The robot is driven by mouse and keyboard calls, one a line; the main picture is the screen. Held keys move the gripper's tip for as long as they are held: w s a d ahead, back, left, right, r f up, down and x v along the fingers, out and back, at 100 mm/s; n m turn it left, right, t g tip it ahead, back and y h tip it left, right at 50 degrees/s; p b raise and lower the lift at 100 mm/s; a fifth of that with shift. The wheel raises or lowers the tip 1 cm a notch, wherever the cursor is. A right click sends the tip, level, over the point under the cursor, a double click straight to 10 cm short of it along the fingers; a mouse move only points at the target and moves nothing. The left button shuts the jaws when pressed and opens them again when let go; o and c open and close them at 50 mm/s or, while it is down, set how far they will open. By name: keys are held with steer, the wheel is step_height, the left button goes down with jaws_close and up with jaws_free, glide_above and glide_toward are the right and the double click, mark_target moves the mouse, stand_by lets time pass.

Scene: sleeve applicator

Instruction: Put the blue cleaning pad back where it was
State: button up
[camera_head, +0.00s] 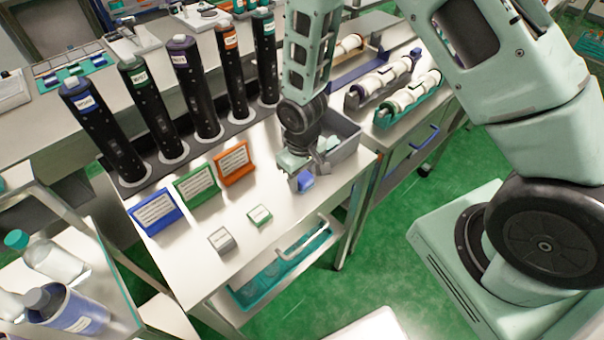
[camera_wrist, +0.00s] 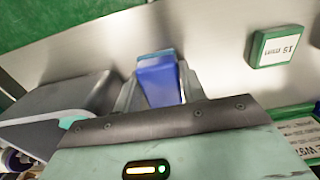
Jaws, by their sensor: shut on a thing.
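The blue cleaning pad (camera_head: 305,181) is between the fingers of my gripper (camera_head: 302,172), near the right front edge of the white table. In the wrist view the blue pad (camera_wrist: 158,80) sits upright between the two fingers of my gripper (camera_wrist: 158,92), with a lighter blue layer along its far side. My gripper is shut on it. I cannot tell whether the pad touches the table top.
A grey bin (camera_head: 345,143) stands just behind my gripper. A green-edged block (camera_head: 260,215) and a grey block (camera_head: 222,240) lie to the left. Blue (camera_head: 157,212), green (camera_head: 196,184) and orange (camera_head: 233,161) sign cards stand before several black cylinders.

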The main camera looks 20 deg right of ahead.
mark_target(302, 175)
steer(key=shift+f, duration=0.15)
steer(key=o, duration=0.9)
steer(key=shift+o, duration=0.2)
step_height(302, 175, up, 12)
steer(key=b, duration=0.2)
steer(key=s+a+r+n, duration=0.2)
steer(key=s+r, duration=0.3)
steer(key=s, duration=0.5)
steer(key=s+a+r+n, duration=0.2)
steer(key=s+a+r, duration=0.2)
steer(key=s, duration=0.6)
step_height(302, 175, up, 2)
steer(key=shift+a+r+y, duration=0.2)
steer(key=shift+y, duration=0.1)
